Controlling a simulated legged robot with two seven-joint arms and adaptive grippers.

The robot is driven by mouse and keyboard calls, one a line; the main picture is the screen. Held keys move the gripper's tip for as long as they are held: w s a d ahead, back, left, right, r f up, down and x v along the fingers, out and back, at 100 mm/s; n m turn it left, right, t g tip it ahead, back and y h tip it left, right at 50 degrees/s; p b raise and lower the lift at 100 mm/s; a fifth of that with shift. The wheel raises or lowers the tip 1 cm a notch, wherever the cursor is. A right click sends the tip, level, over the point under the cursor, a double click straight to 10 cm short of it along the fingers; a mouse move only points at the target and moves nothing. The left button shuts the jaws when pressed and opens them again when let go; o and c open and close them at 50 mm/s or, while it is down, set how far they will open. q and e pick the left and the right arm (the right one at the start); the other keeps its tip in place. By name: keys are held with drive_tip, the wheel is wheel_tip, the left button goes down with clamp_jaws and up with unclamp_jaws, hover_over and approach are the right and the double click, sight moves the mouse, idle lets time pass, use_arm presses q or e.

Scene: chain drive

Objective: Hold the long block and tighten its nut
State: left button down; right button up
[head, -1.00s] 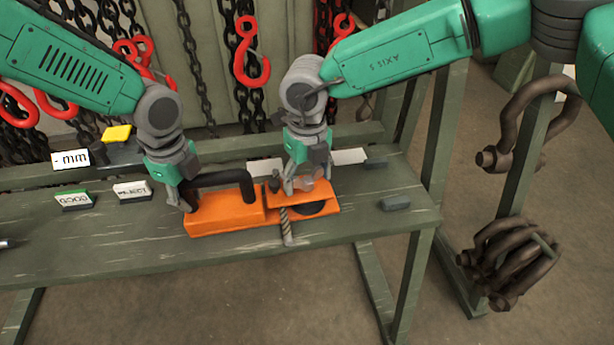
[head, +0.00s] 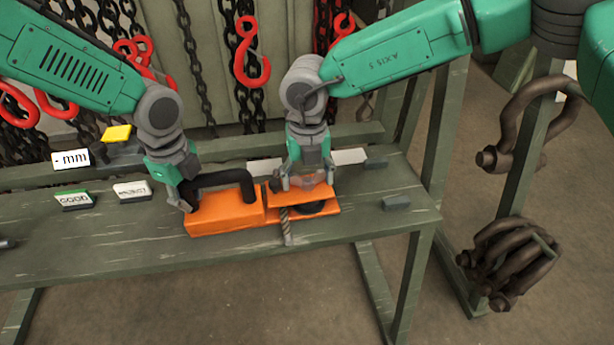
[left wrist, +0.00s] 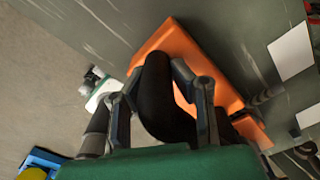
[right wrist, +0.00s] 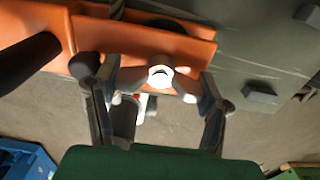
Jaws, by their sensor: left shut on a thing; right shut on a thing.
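The long block (head: 222,214) is orange with a black bar handle (head: 225,178) and lies on the green bench. My left gripper (head: 186,196) is shut on the handle at its left end. The left wrist view shows its fingers on both sides of the black handle (left wrist: 160,105). My right gripper (head: 304,182) is above the orange right part of the tool, shut on the pale wing nut. In the right wrist view the nut (right wrist: 160,75) sits between the fingers, its wings reaching toward them. In the head view the gripper partly hides the nut.
A grey twisted rod (head: 286,226) sticks out of the tool's front. Small label blocks (head: 132,190) stand on the bench at left, and a dark block (head: 396,203) lies at right. Chains and red hooks (head: 250,55) hang behind. The bench front (head: 110,250) is clear.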

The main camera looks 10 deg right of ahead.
sight(308, 172)
use_arm(q)
drive_tip(key=shift+d, duration=0.1)
use_arm(e)
drive_tip(key=shift+r, duration=0.1)
drive_tip(key=o, duration=1.1)
drive_tip(key=shift+o, duration=0.2)
drive_tip(key=shift+w+r, duration=0.1)
drive_tip(key=shift+r, duration=3.8)
use_arm(q)
drive_tip(key=c, duration=1.3)
unclamp_jaws()
drive_tip(key=shift+r, duration=0.1)
